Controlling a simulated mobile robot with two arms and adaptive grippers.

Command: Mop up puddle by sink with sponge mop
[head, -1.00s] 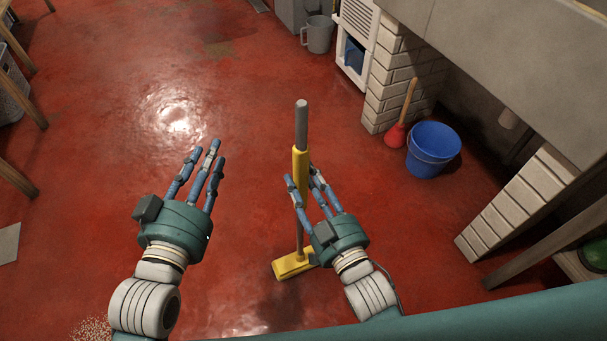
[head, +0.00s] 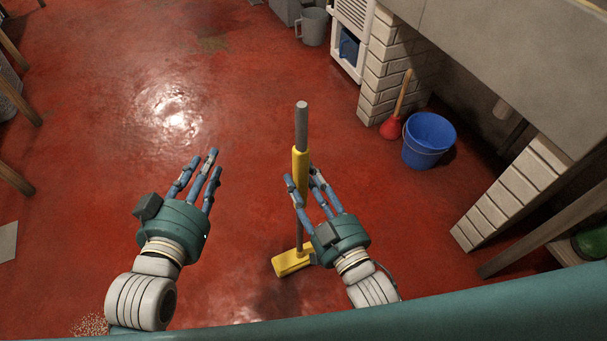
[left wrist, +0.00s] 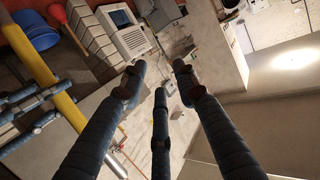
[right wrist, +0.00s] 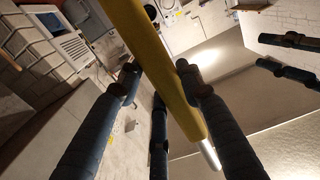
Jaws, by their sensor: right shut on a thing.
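The sponge mop (head: 300,165) stands nearly upright in the head view, with a grey handle end, a yellow grip section and a yellow head (head: 293,261) low over the red floor. I cannot tell whether the head touches the floor. My right gripper (head: 308,180) is shut on the mop's yellow section, which also crosses between the fingers in the right wrist view (right wrist: 165,70). My left gripper (head: 203,166) is open and empty, to the left of the mop. A wet-looking shiny patch (head: 172,118) lies on the floor ahead; it may be a puddle or a light reflection.
A blue bucket (head: 428,140) and a red plunger (head: 393,125) stand by a white brick pillar (head: 388,65) under the grey counter (head: 530,60) at right. A grey jug (head: 313,27) stands at the back. Wooden legs (head: 15,180) line the left edge. The middle floor is clear.

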